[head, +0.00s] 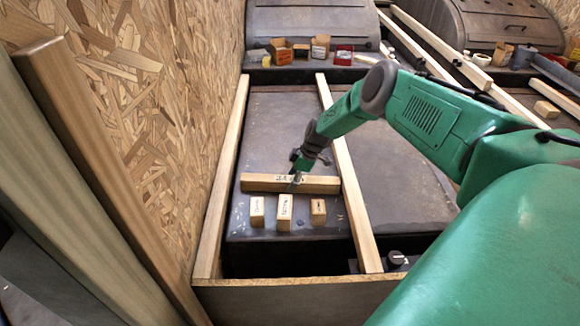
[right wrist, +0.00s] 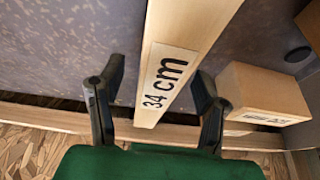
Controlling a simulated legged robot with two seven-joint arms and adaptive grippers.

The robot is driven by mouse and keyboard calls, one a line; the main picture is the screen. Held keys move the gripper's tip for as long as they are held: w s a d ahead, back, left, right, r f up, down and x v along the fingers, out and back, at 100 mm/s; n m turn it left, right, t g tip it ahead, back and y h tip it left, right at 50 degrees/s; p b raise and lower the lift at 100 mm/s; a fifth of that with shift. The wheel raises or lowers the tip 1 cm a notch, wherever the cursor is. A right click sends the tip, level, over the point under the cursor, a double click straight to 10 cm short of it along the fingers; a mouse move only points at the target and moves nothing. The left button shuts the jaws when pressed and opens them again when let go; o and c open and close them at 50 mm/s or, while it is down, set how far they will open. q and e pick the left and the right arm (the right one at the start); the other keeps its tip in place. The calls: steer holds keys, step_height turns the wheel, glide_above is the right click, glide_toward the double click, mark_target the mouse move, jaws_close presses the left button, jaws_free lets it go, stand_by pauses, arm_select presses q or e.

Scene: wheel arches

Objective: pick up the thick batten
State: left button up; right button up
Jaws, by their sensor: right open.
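The thick batten (head: 258,182) is a pale wooden bar lying crosswise on the dark arch top between two long wooden rails. In the right wrist view the batten (right wrist: 190,25) runs away from the gripper and bears a label reading "34 cm". My right gripper (head: 296,181) is at the middle of the batten. In the right wrist view the open fingers (right wrist: 158,78) are on either side of the batten, with visible gaps. Whether the tips reach down beside it cannot be told. My left gripper is not in view.
Three small labelled wooden blocks (head: 285,212) stand just in front of the batten; one block (right wrist: 262,95) is close to the right finger. Long rails (head: 230,160) (head: 350,180) flank the batten. A front board (head: 290,300) closes the near edge. Small boxes (head: 300,50) stand at the back.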

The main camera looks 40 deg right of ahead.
steer(key=shift+b+x, duration=0.35)
steer(key=shift+x, duration=0.85)
steer(key=shift+r, duration=0.1)
jaws_close()
